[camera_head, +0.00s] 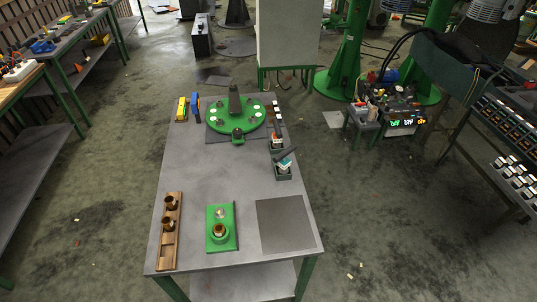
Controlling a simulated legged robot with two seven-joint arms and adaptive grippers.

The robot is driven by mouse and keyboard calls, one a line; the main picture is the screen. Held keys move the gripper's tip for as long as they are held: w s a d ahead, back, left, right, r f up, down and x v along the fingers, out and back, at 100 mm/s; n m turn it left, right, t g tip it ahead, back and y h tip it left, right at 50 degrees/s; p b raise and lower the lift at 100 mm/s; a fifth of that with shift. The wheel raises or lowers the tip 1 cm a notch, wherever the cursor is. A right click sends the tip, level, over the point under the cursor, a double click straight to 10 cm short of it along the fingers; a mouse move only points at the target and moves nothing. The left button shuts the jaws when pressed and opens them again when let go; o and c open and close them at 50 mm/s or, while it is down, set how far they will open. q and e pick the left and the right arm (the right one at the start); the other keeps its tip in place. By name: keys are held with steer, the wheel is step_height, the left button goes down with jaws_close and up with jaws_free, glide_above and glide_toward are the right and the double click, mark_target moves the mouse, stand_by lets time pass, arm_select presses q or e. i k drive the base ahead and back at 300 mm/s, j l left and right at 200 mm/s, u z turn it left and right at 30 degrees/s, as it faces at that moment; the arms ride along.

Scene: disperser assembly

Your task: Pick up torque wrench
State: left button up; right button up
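A grey work table (190,225) stands in the middle of the head view. At its right edge, a small dark holder (283,175) carries a tool with a teal and white body and a dark grip (285,158). This may be the torque wrench, but it is too small to be sure. A yellow tool (181,110) and a blue tool (195,107) stand at the far left corner. Neither of my grippers is in view.
A green round fixture (223,121) with a dark post stands at the table's back. A wooden rack with brown cups (168,242), a green block with a cup (221,240) and a dark flat plate (285,224) lie at the front. The table's middle is clear.

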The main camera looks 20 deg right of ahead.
mark_target(281, 159)
steer(key=i+l+u, duration=0.25)
steer(key=l, duration=1.25)
steer(key=l+u, duration=0.25)
steer(key=l, duration=1.2)
